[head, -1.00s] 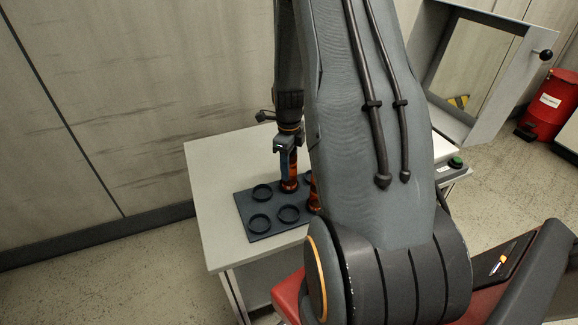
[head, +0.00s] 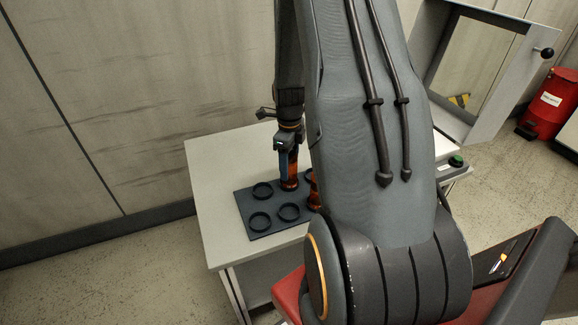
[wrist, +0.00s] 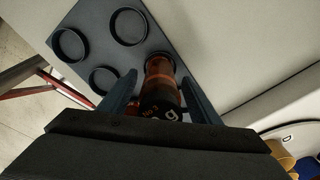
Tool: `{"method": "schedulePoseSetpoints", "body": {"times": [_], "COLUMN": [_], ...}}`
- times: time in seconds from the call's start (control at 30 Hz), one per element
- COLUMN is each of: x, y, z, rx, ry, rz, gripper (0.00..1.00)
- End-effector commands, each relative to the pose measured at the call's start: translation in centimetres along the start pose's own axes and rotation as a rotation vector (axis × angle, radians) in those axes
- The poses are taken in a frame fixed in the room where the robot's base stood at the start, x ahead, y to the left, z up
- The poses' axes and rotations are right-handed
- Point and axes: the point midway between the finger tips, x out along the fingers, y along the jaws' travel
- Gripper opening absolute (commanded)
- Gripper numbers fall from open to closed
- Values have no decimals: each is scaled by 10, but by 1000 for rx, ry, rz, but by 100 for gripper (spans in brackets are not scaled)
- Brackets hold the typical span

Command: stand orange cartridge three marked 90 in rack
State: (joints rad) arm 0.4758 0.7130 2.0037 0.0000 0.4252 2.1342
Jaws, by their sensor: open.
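The orange cartridge (wrist: 160,85) stands upright in a ring of the dark rack (wrist: 90,20), its dark cap towards the wrist camera. The cap carries orange marks that look like "No 3" and a partly cut-off large number with a 9. In the head view the cartridge (head: 289,179) stands at the rack's back row. My gripper (wrist: 160,84) is open, with one blue-grey finger on each side of the cartridge and gaps showing. In the head view my gripper (head: 287,168) is above the rack (head: 262,211), pointing down.
A second orange cartridge (head: 314,190) is partly hidden by my arm. Several empty rings lie to the left and front on the rack. The pale table (head: 215,170) is clear around it. A grey frame (head: 470,70) and red drum (head: 549,103) are at the right.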

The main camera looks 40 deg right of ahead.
Motion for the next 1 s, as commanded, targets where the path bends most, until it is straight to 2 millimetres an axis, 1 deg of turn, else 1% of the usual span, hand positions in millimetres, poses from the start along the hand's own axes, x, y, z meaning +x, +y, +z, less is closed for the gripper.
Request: {"method": "schedulePoseSetpoints", "body": {"times": [0.17, 0.4, 0.6, 0.7, 0.87, 0.97, 1.0], "x": [-23, -65, -95, -106, -115, -118, -119], "y": [-2, -1, -1, 0, 2, 15, 24], "z": [1, 1, 1, 1, 2, 7, 10], "rx": [0, 0, 0, 0, -22, -135, -210], "ry": [-3, -3, -2, -1, -1, -3, -4], "rz": [-5, -5, -3, -2, -2, -5, -8], "gripper": [57, 57, 57, 57, 57, 57, 57]}}
